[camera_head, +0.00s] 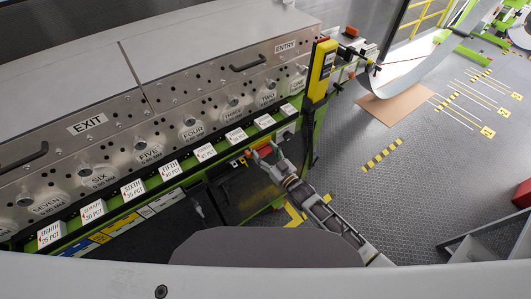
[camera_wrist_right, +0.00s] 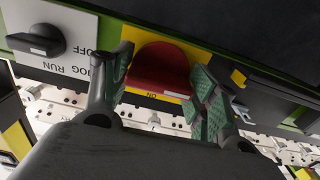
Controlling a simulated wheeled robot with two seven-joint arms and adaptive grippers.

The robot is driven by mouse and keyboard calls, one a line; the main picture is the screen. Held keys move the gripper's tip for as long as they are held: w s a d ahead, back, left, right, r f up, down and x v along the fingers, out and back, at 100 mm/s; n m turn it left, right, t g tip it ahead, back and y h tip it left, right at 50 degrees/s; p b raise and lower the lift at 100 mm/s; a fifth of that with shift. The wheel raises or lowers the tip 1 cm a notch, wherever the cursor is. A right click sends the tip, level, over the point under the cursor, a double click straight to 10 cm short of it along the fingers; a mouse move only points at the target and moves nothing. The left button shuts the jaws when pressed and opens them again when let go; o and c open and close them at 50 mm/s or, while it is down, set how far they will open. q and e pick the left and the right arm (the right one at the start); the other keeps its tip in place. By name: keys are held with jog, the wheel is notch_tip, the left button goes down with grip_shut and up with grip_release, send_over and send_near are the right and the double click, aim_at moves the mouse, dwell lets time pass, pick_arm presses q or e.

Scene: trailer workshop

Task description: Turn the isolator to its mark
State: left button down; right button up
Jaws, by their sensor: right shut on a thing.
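The isolator is a red rotary knob (camera_wrist_right: 160,70) on a yellow plate (camera_wrist_right: 200,57), with a small label that seems to read ON at the plate's lower edge in the right wrist view. My right gripper (camera_wrist_right: 158,95) has its two green-padded fingers on either side of the knob, shut on it. In the head view the right gripper (camera_head: 263,152) is at the green machine's front panel, with a bit of the red knob (camera_head: 265,149) showing by its fingers. The knob's mark cannot be made out. My left gripper is not in view.
A black selector knob (camera_wrist_right: 36,40) marked OFF, JOG and RUN sits left of the isolator in the wrist view. The long machine (camera_head: 150,130) carries a row of tilted label blocks (camera_head: 133,189) above the panel. Open grey floor (camera_head: 370,200) lies to the right.

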jog(key=shift+f, duration=0.1)
jog(key=o, duration=1)
jog(key=shift+s+d, duration=0.1)
jog(key=shift+s, duration=0.05)
jog(key=shift+v, duration=5.85)
